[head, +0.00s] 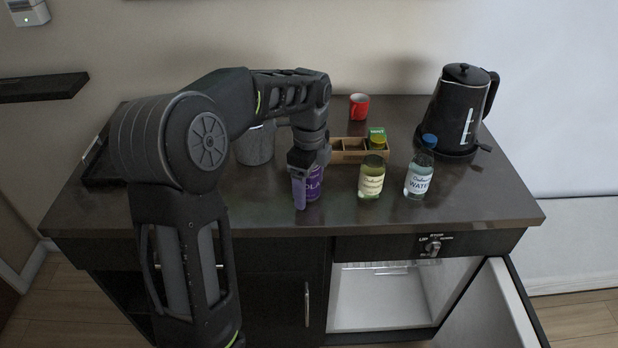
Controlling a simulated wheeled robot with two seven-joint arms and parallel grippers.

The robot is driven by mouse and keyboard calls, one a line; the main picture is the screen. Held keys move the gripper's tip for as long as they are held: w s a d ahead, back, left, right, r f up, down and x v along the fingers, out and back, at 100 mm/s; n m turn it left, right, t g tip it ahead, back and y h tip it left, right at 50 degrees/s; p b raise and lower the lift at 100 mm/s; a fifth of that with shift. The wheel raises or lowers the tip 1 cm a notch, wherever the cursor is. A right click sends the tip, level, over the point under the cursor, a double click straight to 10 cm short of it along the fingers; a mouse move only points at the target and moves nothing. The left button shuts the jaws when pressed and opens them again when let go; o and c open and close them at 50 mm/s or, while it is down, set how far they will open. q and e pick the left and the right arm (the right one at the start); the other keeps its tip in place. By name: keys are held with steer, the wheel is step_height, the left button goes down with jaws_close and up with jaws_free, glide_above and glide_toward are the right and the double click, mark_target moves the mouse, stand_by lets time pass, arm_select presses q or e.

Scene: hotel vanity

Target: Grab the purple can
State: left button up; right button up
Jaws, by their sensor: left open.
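The purple can (314,187) stands upright on the dark counter, its label partly reading "OLA". My left gripper (301,190) points down right at the can and covers its left side and top. The gripper is open. One finger shows in front of the can's left edge; the other is hidden, so I cannot tell whether the fingers are around the can or touching it. My right gripper is not in the view.
The fridge door (490,310) hangs open below.

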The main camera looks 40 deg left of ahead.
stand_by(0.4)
arm_select(q)
jaws_close()
stand_by(0.6)
